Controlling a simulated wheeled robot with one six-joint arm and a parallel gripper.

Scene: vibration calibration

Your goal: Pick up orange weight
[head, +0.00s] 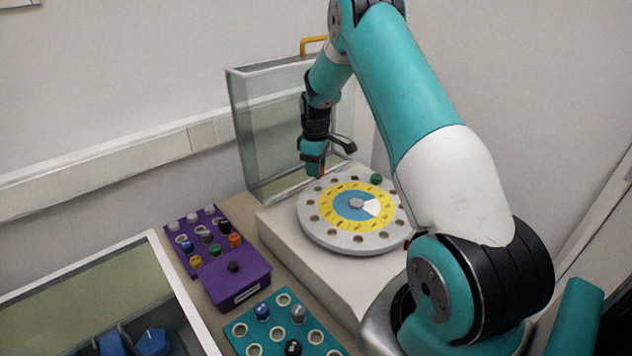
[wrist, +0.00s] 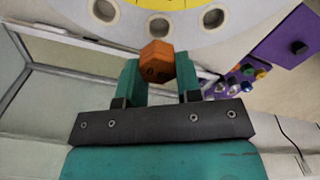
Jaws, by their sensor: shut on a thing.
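My gripper (wrist: 158,76) is shut on an orange weight (wrist: 156,62), which sits between the two teal fingertips and looks six-sided. In the head view my gripper (head: 316,168) is over the back left rim of the round grey disc (head: 330,238). Only a small sliver of orange shows there below the fingers. In the wrist view the disc's rim with its round holes (wrist: 158,28) lies just beyond the weight. I cannot tell whether the weight touches the disc. Another orange weight (head: 235,240) stands in the purple rack (head: 240,284).
The disc lies on a white box with an open clear lid (head: 262,135) behind it. A green weight (head: 376,179) sits in the disc's back rim. A teal rack (head: 272,325) with several weights and a grey-rimmed bin (head: 185,290) are in front.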

